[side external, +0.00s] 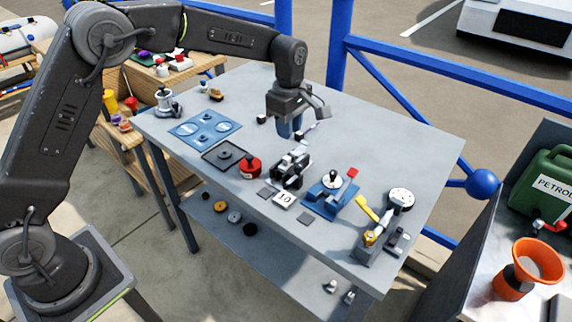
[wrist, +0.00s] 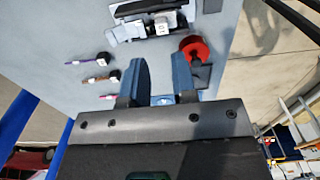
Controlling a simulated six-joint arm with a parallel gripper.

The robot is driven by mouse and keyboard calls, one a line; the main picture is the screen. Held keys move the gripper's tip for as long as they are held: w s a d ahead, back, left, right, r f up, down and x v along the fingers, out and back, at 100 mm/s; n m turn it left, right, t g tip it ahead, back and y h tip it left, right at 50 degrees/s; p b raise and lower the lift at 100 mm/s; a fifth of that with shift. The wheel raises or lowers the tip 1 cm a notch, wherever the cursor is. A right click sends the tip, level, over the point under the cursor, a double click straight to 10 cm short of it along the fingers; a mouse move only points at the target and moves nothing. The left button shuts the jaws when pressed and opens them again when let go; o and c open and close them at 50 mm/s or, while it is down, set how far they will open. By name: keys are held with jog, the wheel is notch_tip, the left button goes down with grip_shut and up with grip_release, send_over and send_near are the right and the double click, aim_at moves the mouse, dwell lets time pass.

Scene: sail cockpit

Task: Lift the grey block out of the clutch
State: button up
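My gripper (side external: 289,128) hangs over the back middle of the grey table, with blue fingers pointing down. In the wrist view its fingers (wrist: 161,80) are apart, with nothing seen between them. A silver and black fixture (side external: 291,166) stands on the table in front of my gripper, apart from it. It also shows at the top edge of the wrist view (wrist: 130,30). Another grey fixture with a yellow lever (side external: 370,240) stands at the table's right end. I cannot tell which is the clutch, and I cannot single out the grey block.
A red round piece (side external: 250,167) sits left of the silver fixture. A blue base with a red-tipped lever (side external: 331,194) stands to its right. A blue panel (side external: 205,128) and dark tray (side external: 223,155) lie at the left. The table's back right is clear.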

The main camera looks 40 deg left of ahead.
aim_at(289, 159)
jog(key=f, duration=0.9)
jog(key=shift+s+d+f, duration=0.1)
jog(key=shift+d+f, duration=0.1)
grip_shut()
